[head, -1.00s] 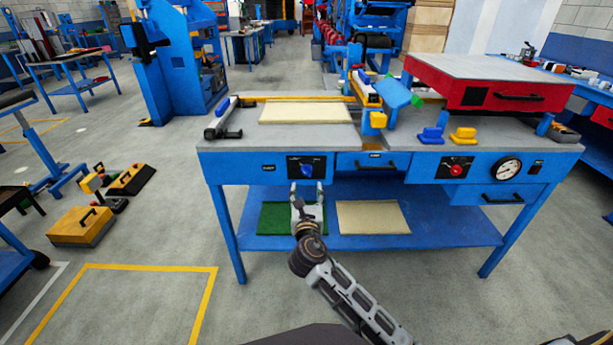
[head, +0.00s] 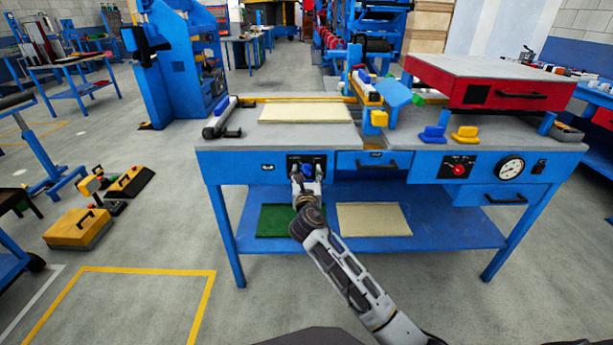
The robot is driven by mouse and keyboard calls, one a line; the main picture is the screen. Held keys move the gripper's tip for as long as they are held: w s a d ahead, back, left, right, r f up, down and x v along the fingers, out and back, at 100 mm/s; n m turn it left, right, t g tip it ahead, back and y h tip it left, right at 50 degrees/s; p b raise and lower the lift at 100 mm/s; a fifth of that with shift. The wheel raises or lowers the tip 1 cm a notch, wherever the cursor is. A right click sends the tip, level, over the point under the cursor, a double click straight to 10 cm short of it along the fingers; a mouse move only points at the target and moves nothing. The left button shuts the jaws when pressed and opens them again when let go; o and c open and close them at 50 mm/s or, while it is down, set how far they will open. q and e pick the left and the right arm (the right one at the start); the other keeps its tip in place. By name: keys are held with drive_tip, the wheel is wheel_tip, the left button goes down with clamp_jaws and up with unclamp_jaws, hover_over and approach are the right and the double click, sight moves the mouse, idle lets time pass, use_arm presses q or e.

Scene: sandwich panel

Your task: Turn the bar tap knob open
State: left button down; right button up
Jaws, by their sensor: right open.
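A blue tap knob (head: 307,168) sits on a black plate on the left front of the blue workbench (head: 225,165). My right gripper (head: 307,174) is open at the knob, with its fingers pointing at the plate and one on either side of the knob. The gripper partly covers the knob, and I cannot tell whether the fingers touch it. A second knob, red (head: 459,170), is on a black plate further right on the bench front. My left gripper is not in view.
A round gauge (head: 511,169) is right of the red knob. Below, a shelf holds a green mat (head: 273,220) and a beige board (head: 373,219). The floor in front is clear.

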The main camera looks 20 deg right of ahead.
drive_tip(key=shift+w+d, duration=0.1)
drive_tip(key=shift+w, duration=0.25)
drive_tip(key=shift+c, duration=0.3)
drive_tip(key=c, duration=1)
